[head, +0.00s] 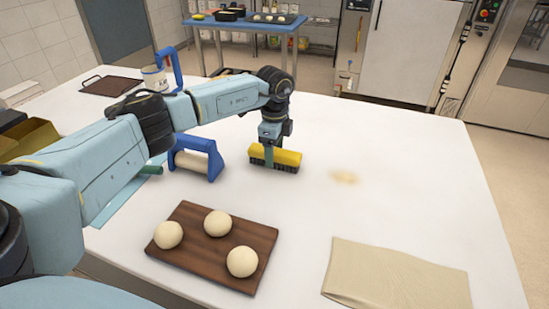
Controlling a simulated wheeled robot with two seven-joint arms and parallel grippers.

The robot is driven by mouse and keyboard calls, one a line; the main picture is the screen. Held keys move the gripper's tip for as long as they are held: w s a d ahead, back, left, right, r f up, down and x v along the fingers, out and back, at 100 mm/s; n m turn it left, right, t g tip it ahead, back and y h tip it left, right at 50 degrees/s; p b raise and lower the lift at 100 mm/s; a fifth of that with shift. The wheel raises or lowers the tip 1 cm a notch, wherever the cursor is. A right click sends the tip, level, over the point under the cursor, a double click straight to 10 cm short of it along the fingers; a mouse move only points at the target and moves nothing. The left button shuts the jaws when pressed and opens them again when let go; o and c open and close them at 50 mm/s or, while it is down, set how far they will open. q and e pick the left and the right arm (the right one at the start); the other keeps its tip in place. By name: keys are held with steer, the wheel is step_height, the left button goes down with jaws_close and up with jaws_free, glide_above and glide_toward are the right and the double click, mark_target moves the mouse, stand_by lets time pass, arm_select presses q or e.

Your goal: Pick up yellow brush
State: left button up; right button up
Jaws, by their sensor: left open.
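The yellow brush (287,158) lies on the white table, bristles down, near the middle of the head view. It is a yellow block with dark bristles along its lower edge. My left gripper (268,158) points straight down over the brush, with a finger in front of its near side toward the left half. The gripper is open and its fingers are around the brush; the far finger is hidden. My right gripper is not in view.
A blue-framed roller (213,166) stands just left of the brush. A dark wooden board (200,258) with three dough balls lies in front.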

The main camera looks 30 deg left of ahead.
arm_select(q)
steer(key=shift+f, duration=0.7)
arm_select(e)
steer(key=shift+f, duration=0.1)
arm_select(q)
steer(key=shift+c, duration=0.4)
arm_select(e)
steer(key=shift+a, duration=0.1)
arm_select(q)
steer(key=c, duration=1)
steer(key=shift+r, duration=0.15)
steer(key=shift+c, duration=0.2)
step_height(320, 180, up, 9)
steer(key=shift+r+p, duration=0.1)
steer(key=shift+p, duration=0.25)
steer(key=shift+r, duration=0.35)
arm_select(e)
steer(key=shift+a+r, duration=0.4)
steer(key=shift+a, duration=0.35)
